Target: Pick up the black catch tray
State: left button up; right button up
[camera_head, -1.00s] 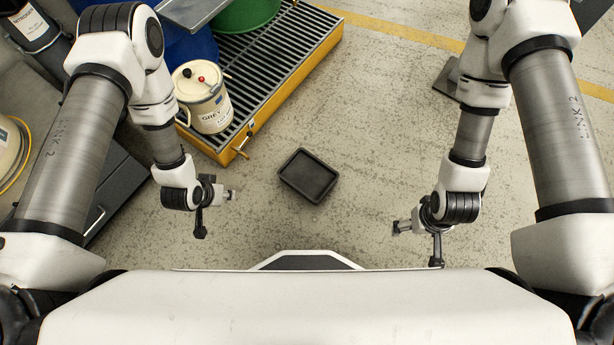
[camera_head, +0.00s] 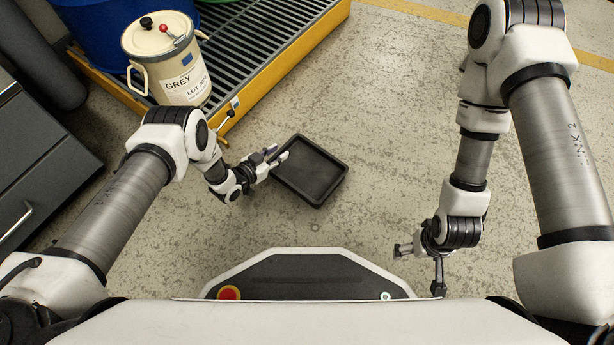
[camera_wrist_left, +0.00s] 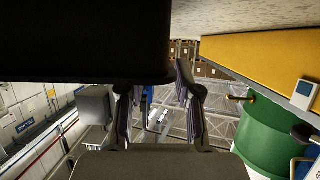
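The black catch tray (camera_head: 312,188) lies flat on the floor in front of me, a shallow rectangle with a raised rim. My left gripper (camera_head: 277,155) is at its left corner, with its two fingers apart and pointing at the tray. In the left wrist view, the fingers (camera_wrist_left: 158,100) stand apart, and a large dark shape, apparently the tray, fills the upper left close to them. Whether the rim is between the fingers cannot be made out.
A yellow spill pallet with a grey grating (camera_head: 262,72) stands behind the tray. A dark cabinet (camera_head: 40,160) is at the far left. The floor right of the tray is clear.

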aim_at(282, 151)
pick_arm(q)
jog(key=x, duration=0.1)
jog(key=b+x, duration=0.1)
jog(key=x, duration=0.1)
jog(key=shift+a+f, duration=0.15)
jog(key=shift+f, duration=0.2)
jog(key=shift+w+r, duration=0.15)
grip_shut()
jog(key=shift+r, duration=0.1)
